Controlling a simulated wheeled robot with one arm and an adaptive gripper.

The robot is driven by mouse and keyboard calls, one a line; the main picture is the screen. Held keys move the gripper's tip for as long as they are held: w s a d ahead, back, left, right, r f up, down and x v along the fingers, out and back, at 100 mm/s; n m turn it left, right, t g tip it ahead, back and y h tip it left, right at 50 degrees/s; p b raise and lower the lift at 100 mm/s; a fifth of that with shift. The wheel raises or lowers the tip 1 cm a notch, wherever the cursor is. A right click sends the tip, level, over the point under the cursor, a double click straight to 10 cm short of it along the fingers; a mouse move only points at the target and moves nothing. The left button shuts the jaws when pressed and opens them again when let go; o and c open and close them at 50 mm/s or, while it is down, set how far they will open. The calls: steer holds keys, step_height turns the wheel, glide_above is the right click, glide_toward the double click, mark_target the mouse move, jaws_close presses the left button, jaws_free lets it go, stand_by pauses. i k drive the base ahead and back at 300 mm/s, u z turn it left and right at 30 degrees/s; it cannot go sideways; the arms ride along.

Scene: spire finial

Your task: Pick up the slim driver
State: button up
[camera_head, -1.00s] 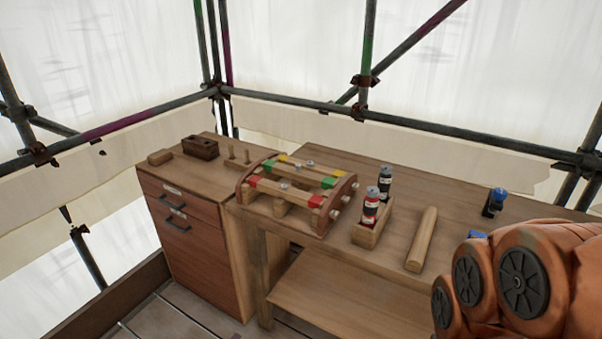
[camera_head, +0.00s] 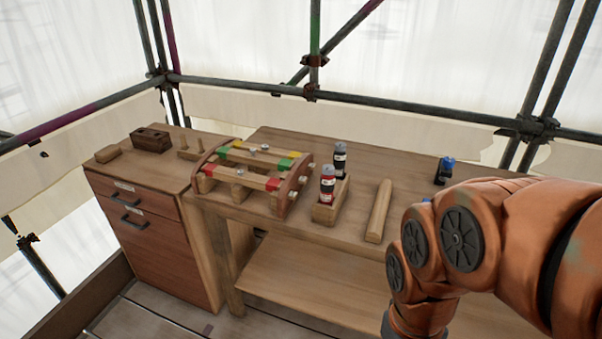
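I cannot pick out a slim driver for certain in the head view. A small black item with a blue top (camera_head: 445,171) stands on the bench at the right, too small to identify. Another bit of blue (camera_head: 427,200) shows just above my arm, mostly hidden by it. My orange arm covers the lower right and hides the bench's right part. My gripper is outside the picture, so its opening and what it may hold are not seen.
The wooden bench (camera_head: 350,242) carries a rack with coloured bars (camera_head: 243,177), a small wooden box (camera_head: 328,212) with a red bottle (camera_head: 327,184) and a dark bottle (camera_head: 340,160), and a wooden rod (camera_head: 379,211). A drawer cabinet (camera_head: 160,258) adjoins at left. Scaffold poles stand behind.

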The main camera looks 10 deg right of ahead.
mark_target(326, 187)
steer(key=u, duration=2.4)
steer(key=i, duration=1.8)
steer(key=z, duration=3.2)
steer(key=i, duration=0.5)
steer(key=u, duration=0.05)
